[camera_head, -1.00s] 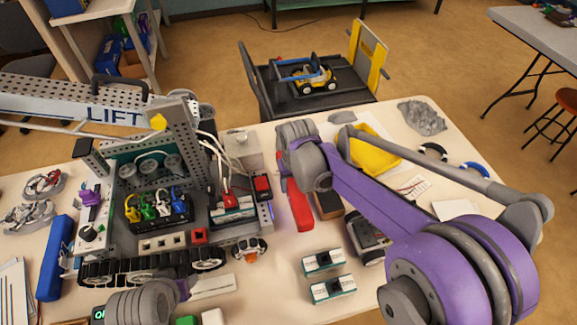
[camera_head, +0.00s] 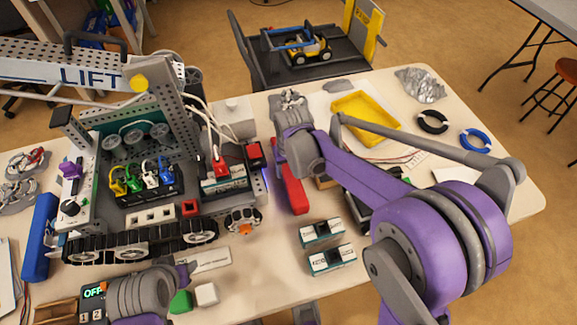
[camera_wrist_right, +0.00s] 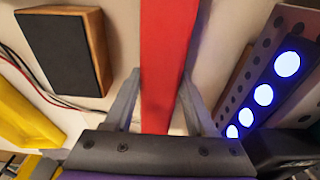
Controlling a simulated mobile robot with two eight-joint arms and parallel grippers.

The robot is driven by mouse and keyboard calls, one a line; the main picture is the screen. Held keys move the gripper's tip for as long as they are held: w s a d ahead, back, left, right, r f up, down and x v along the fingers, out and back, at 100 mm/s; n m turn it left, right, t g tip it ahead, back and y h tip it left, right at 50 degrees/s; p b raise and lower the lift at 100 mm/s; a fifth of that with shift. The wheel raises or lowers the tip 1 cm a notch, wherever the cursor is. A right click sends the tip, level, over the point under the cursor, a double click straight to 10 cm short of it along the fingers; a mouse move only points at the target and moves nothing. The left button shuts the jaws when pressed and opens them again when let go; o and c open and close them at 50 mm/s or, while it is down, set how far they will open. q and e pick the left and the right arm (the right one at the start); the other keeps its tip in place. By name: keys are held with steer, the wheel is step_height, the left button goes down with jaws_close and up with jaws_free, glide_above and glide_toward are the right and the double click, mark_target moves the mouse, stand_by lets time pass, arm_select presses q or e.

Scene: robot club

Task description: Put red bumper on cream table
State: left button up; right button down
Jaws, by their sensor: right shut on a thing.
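The red bumper (camera_head: 293,193) is a long red bar seen over the cream table (camera_head: 255,290), just right of the LIFT robot, in the head view. In the right wrist view the bumper (camera_wrist_right: 167,60) runs between the two fingers of my right gripper (camera_wrist_right: 158,100), which is shut on it. In the head view my right wrist hides the bumper's far end and the fingers. Whether the bumper touches the table is unclear.
The LIFT robot (camera_head: 150,215) stands close left of the bumper. A black-faced wooden block (camera_wrist_right: 65,50) lies near it. Two battery-like boxes (camera_head: 325,245) are in front. A yellow tray (camera_head: 365,118) and rings lie farther right. Bare table shows at front centre.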

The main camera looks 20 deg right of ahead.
arm_select(q)
steer(key=shift+f+b, duration=0.4)
steer(key=shift+f, duration=0.1)
arm_select(e)
steer(key=shift+f, duration=0.7)
steer(key=shift+c, duration=0.7)
jaws_free()
arm_select(q)
steer(key=shift+r, duration=0.1)
arm_select(e)
steer(key=shift+r, duration=0.1)
steer(key=shift+r+p, duration=2.4)
steer(key=shift+r, duration=1.05)
arm_select(q)
steer(key=r, duration=0.4)
steer(key=shift+w+r, duration=0.3)
steer(key=shift+r, duration=0.1)
steer(key=r+p, duration=0.1)
steer(key=r, duration=0.1)
steer(key=w+r+p, duration=0.1)
steer(key=r+p, duration=0.1)
arm_select(e)
steer(key=s+d+r+t, duration=0.2)
steer(key=s+r, duration=0.1)
steer(key=s, duration=0.7)
steer(key=s+d+r+t, duration=0.2)
steer(key=s+r, duration=0.2)
steer(key=s, duration=0.6)
steer(key=shift+s+d, duration=0.25)
steer(key=shift+d, duration=0.15)
